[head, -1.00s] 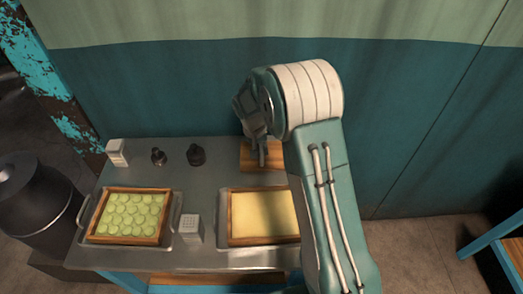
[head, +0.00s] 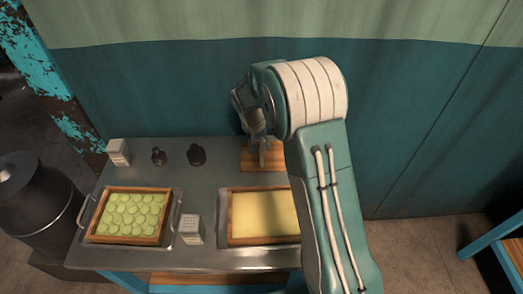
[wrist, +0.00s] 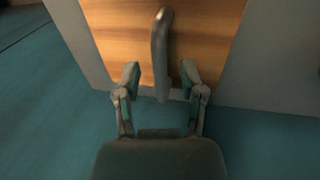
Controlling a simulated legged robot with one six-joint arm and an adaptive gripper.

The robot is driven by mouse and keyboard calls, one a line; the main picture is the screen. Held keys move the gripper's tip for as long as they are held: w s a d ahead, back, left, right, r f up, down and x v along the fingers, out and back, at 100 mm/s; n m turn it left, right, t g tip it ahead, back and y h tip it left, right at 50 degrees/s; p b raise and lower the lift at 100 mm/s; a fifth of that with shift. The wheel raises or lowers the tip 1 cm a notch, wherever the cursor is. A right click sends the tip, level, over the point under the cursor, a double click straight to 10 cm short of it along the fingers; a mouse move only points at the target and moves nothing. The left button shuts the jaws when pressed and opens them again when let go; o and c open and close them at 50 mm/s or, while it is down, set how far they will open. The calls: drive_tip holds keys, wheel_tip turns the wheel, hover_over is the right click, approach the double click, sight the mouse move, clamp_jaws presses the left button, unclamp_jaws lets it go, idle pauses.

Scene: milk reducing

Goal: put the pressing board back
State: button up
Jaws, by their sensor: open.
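The pressing board (head: 279,163) is a flat wooden board lying at the back of the metal table. My arm partly hides its right side in the head view. In the wrist view the board (wrist: 208,35) shows a dark upright handle (wrist: 160,45) near its middle. My gripper (wrist: 160,72) is open, with one finger on each side of the handle's near end. I see gaps between both fingers and the handle. In the head view my gripper (head: 262,150) is over the board.
A wooden frame with a pale yellow slab (head: 262,214) sits in a right-hand tray. A frame of green rounds (head: 131,215) sits in the left tray (head: 84,211). A white grater-like block (head: 190,229) stands between them. A white box (head: 118,152) and two dark knobs (head: 158,156) (head: 196,155) stand behind.

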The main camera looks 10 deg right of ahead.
wheel_tip(320, 180, up, 10)
drive_tip(key=a+f, duration=0.1)
drive_tip(key=a, duration=0.1)
drive_tip(key=s+d+r+n+t+y, duration=0.1)
drive_tip(key=s+d+r+t, duration=0.2)
drive_tip(key=s+r, duration=1.05)
drive_tip(key=s+n+t+y, duration=0.1)
drive_tip(key=s+t, duration=0.2)
drive_tip(key=s, duration=1.4)
drive_tip(key=shift+d+r, duration=0.25)
drive_tip(key=shift+d, duration=0.15)
